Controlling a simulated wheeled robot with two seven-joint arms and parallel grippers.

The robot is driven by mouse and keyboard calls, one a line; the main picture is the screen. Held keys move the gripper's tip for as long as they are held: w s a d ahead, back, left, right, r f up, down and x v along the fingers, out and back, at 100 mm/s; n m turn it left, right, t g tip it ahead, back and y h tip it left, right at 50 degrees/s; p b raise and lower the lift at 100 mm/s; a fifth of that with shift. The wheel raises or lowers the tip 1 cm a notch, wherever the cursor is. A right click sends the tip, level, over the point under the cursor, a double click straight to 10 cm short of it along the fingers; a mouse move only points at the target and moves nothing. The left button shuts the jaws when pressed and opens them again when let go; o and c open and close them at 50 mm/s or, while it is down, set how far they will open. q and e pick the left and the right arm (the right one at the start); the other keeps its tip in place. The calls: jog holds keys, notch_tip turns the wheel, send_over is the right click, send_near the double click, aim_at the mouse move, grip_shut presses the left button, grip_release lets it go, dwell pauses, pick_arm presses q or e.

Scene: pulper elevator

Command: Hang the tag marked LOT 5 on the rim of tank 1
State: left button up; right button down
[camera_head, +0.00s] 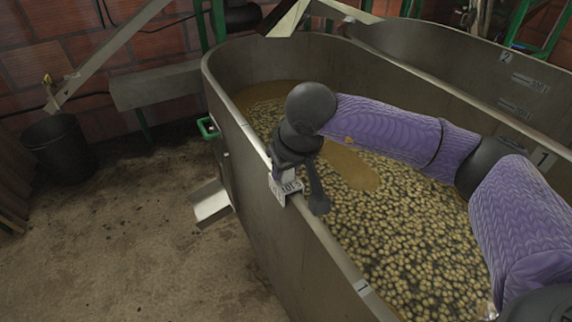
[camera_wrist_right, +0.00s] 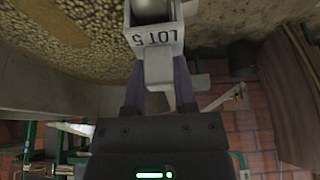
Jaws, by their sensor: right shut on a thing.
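The tag marked LOT 5 (camera_head: 291,187) is a small pale plate with dark lettering; it also shows upside down in the right wrist view (camera_wrist_right: 155,40). My right gripper (camera_head: 281,172) is shut on the tag's grey tab, with a finger on each side. In the head view the tag overlaps the near rim of tank 1 (camera_head: 327,238); I cannot tell whether it bears on the rim or is held just over it. Tank 1 is the nearer steel tank, with a "1" plate at right. My left gripper is not in view.
Tank 1 holds coffee cherries (camera_head: 400,230) in brownish water. Tank 2 (camera_head: 450,70) lies behind it. A green handle (camera_head: 208,128) and a metal chute (camera_head: 211,203) stick out from tank 1's outer wall. A dark bucket (camera_head: 62,150) stands at left; the floor before it is clear.

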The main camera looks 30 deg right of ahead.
jog(key=shift+c, duration=2)
grip_release()
jog(key=shift+o, duration=0.3)
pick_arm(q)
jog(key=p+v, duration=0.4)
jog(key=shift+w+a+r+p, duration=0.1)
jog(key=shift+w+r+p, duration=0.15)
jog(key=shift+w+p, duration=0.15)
pick_arm(e)
jog(key=v, duration=1)
